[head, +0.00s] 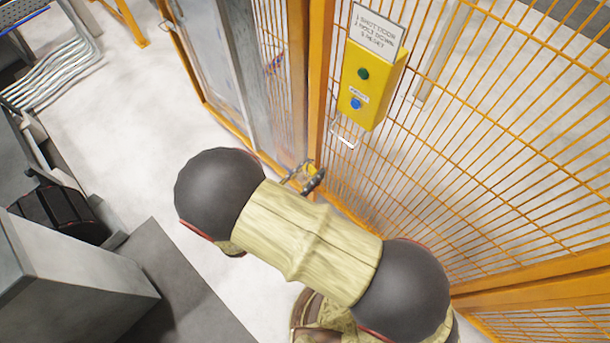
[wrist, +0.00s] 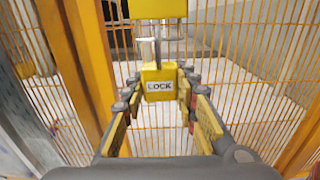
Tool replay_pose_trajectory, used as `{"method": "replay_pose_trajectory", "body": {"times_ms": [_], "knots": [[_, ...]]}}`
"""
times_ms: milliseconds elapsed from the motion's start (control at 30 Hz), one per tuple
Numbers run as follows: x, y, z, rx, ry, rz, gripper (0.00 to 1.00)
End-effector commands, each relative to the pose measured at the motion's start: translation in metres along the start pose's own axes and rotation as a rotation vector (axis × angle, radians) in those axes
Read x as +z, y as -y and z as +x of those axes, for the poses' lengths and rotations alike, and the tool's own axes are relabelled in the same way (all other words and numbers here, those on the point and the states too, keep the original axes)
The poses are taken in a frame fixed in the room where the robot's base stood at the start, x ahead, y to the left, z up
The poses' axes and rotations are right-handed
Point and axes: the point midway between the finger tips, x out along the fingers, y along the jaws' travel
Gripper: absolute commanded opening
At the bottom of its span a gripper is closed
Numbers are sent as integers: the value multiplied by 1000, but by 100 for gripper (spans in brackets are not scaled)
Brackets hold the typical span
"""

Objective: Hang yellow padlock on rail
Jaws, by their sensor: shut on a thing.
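The yellow padlock (wrist: 158,82) with a "LOCK" label is upright between my fingertips in the wrist view, its grey shackle pointing up. My gripper (wrist: 158,90) is shut on it. In the head view my gripper (head: 307,178) is small beyond my arm, in front of the fence post, and the padlock is hard to separate from it. The pale rail (head: 343,136) is just below the yellow control box (head: 370,85). In the wrist view the rail (wrist: 172,38) is a thin grey bar under the box, close to the shackle's top. I cannot tell whether they touch.
An orange mesh fence (head: 490,130) stands behind the box and rail, with an orange post (wrist: 85,60) to their left. A grey cabinet (head: 70,265) is at the lower left of the head view. Pale floor (head: 120,110) is open at upper left.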

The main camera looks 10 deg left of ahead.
Motion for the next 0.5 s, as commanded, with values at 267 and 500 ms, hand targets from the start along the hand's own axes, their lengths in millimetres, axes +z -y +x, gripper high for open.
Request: {"method": "replay_pose_trajectory", "body": {"times_ms": [267, 500], "knots": [[0, 0, 21, -2, 0, 0, 3], [0, 1, 38, -2, 1, 0, 3]]}}
